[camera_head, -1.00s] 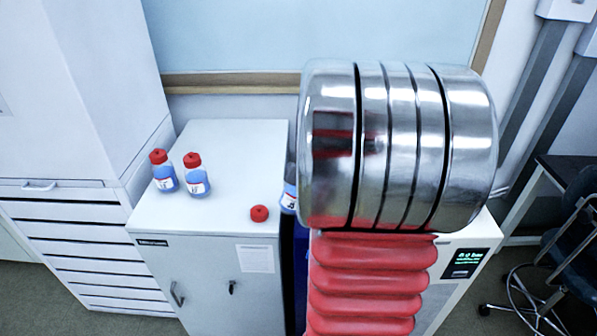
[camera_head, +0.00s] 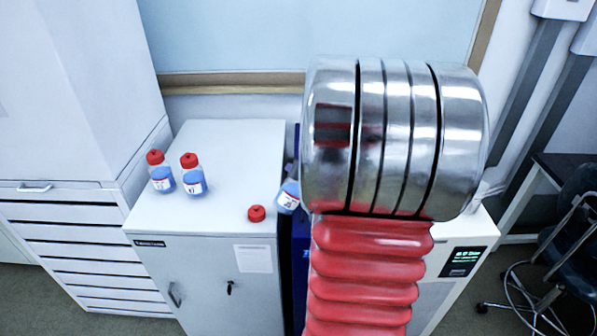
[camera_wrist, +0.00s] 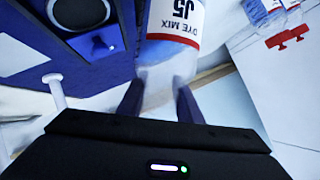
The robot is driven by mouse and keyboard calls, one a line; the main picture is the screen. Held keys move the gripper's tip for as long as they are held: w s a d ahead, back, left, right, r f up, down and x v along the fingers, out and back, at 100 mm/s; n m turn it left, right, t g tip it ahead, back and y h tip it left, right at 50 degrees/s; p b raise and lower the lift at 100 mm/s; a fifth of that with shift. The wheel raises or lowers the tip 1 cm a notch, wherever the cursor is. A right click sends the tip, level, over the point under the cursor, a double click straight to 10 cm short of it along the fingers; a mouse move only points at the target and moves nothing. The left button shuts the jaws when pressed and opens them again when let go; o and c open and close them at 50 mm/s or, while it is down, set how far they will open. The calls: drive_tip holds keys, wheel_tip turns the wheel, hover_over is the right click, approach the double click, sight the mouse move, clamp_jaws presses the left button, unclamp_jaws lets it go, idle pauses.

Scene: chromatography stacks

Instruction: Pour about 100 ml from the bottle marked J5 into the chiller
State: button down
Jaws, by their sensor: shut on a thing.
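The bottle marked J5 (camera_wrist: 172,25) is between the two fingers of my gripper (camera_wrist: 160,100), which are shut on its pale upper part. Its white label reads DYE MIX J5, upside down in the wrist view. In the head view the bottle (camera_head: 288,196) is tilted, partly hidden behind my arm, with blue liquid inside. The chiller (camera_head: 462,262), a pale unit with a lit display, stands at the right, largely hidden by my arm. In the wrist view a dark round opening (camera_wrist: 80,10) in a blue surface lies left of the bottle; I cannot tell whether it belongs to the chiller.
Two red-capped bottles of blue liquid (camera_head: 161,178) (camera_head: 193,180) stand on the white cabinet (camera_head: 225,150). A loose red cap (camera_head: 256,213) lies near its right edge. A blue object (camera_head: 300,250) shows in the gap beside the cabinet. A chair (camera_head: 570,240) is at far right.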

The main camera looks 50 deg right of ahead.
idle(0.4)
drive_tip(key=shift+f+m+y, duration=0.2)
drive_tip(key=shift+m+y, duration=0.1)
drive_tip(key=shift+y, duration=0.1)
drive_tip(key=shift+a+f+m+t+y, duration=0.1)
drive_tip(key=shift+f+m+t+y, duration=0.2)
drive_tip(key=shift+m+t, duration=0.1)
drive_tip(key=shift+f, duration=0.1)
idle(0.4)
drive_tip(key=shift+w+f+m+y, duration=0.1)
drive_tip(key=shift+f+m+y, duration=0.15)
drive_tip(key=shift+m+y, duration=0.05)
drive_tip(key=shift+f, duration=0.1)
drive_tip(key=shift+f+m+y, duration=0.25)
drive_tip(key=shift+m+y, duration=0.05)
idle(0.4)
